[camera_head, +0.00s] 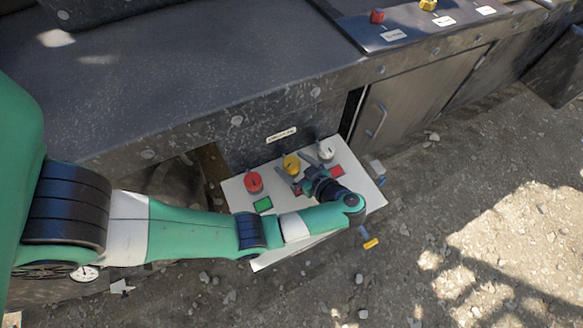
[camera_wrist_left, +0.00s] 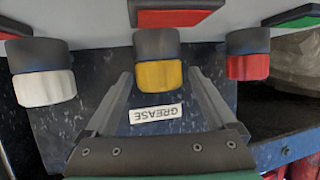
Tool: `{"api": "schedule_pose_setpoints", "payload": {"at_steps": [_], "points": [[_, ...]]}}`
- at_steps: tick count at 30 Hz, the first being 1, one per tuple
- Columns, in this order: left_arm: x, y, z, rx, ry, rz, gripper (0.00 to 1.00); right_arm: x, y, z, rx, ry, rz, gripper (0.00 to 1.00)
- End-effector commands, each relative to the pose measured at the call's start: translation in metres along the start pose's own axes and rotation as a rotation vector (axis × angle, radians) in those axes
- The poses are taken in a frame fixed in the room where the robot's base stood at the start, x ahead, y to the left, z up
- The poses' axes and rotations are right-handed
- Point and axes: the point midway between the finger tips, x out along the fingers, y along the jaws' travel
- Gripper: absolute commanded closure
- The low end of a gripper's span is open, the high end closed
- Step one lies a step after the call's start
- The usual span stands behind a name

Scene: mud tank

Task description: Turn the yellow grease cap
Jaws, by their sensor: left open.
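The yellow grease cap (camera_head: 291,162) is a round knob with a dark base on the white panel, between a red cap and a white cap. It also shows in the left wrist view (camera_wrist_left: 160,75), beside a white label reading GREASE. My left gripper (camera_head: 296,170) is open at the yellow cap. In the left wrist view its two grey fingers lie to either side of the cap, with a visible gap on each side. I cannot tell how far the fingertips are from the panel. My right gripper is not in view.
The red cap (camera_head: 254,182) and white cap (camera_head: 326,151) stand close on either side. The white panel (camera_head: 240,205) also bears green and red plates. A dark tank wall (camera_head: 300,112) rises behind it. Stony open ground lies to the right.

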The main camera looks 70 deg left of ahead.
Motion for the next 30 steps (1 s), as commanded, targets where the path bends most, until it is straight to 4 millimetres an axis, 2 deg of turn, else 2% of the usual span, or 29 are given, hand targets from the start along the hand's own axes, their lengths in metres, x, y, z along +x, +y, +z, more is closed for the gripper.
{"api": "schedule_pose_setpoints", "payload": {"at_steps": [3, 10, 11, 24, 25, 30], "points": [[0.0058, -0.0001, 0.0, -0.002, 0.001, 0.0, 0.1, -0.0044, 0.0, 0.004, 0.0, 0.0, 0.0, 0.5], [0.0055, -0.0001, -0.0017, -0.001, 0.001, 0.001, 0.1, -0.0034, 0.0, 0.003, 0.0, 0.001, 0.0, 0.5], [0.0055, -0.0001, -0.0017, -0.001, 0.001, 0.001, 0.13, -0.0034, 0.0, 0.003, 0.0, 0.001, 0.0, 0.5], [0.0053, 0.0, -0.0014, -0.001, 0.001, 0.001, 0.93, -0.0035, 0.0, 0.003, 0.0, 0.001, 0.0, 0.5], [0.0053, 0.0, -0.0013, -0.001, 0.001, 0.001, 0.95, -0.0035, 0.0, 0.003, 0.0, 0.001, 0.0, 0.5], [0.0048, -0.0002, -0.0025, 0.004, 0.001, 0.009, 0.95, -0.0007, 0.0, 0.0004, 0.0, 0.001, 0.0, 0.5]]}}
